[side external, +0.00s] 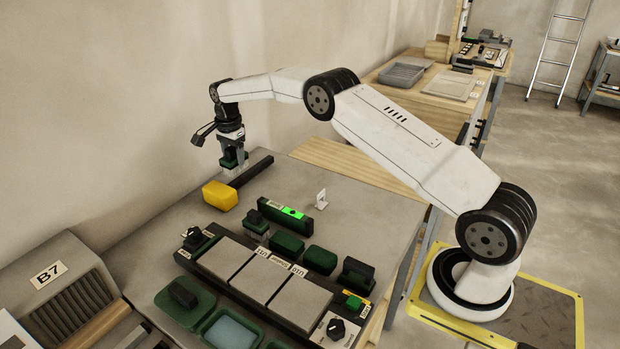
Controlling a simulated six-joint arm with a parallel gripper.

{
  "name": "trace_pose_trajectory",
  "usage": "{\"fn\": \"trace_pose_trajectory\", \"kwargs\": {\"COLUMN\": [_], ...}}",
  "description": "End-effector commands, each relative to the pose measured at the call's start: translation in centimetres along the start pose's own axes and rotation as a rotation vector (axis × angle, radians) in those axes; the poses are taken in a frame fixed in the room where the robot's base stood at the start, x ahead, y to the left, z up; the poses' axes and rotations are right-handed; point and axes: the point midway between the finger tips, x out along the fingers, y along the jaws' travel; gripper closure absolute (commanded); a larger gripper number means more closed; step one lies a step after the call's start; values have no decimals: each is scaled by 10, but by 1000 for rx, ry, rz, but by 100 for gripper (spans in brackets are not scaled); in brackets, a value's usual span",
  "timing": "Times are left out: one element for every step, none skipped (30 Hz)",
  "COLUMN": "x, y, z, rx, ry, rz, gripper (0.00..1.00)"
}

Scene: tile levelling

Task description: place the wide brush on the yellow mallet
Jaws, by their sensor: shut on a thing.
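The yellow mallet lies on the grey worktop, with its yellow head (220,195) toward the front left and its dark handle (252,171) running back to the right. My gripper (231,149) points down over the handle area, behind the head. It is shut on the wide brush (231,160), which has a dark green body and pale bristles facing down. The bristles appear at or just above the mallet's handle; I cannot tell whether they touch it. My fingers hide part of the brush's upper body.
In front stands a dark tile frame with grey tiles (269,278). Near it are a green level (286,214), a smaller brush-like tool (257,224), green blocks (320,260) and green trays (185,302). A wall rises close behind the mallet. Bare worktop lies right of the mallet.

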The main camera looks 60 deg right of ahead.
Motion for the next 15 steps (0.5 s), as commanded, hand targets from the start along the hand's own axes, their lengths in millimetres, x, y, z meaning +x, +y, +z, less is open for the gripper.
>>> {"fn": "trace_pose_trajectory", "kwargs": {"x": [4, 9, 14, 18, 22, 25, 27, 29, 30, 31, 31, 31, 31, 31, 31], "y": [-2, -1, 0, 0, -1, -1, -1, -1, -1, -1, -1, -1, -1, -1, -1], "z": [0, 0, 0, 0, 0, 0, 0, 0, 0, 0, 0, 0, 0, 0, 0], "rx": [0, 0, 0, 0, 0, 0, 0, 0, 0, 0, 0, 0, 0, 0, 0], "ry": [0, 0, -1, -1, 0, 0, 0, 0, 0, 0, 0, 0, 0, 0, 0], "rz": [1, 2, 3, 3, 2, 1, 1, 1, 0, 0, 0, 0, 0, 0, 0], "gripper": [100, 100, 100, 100, 100, 100, 100, 100, 100, 100, 100, 100, 100, 100, 100]}}
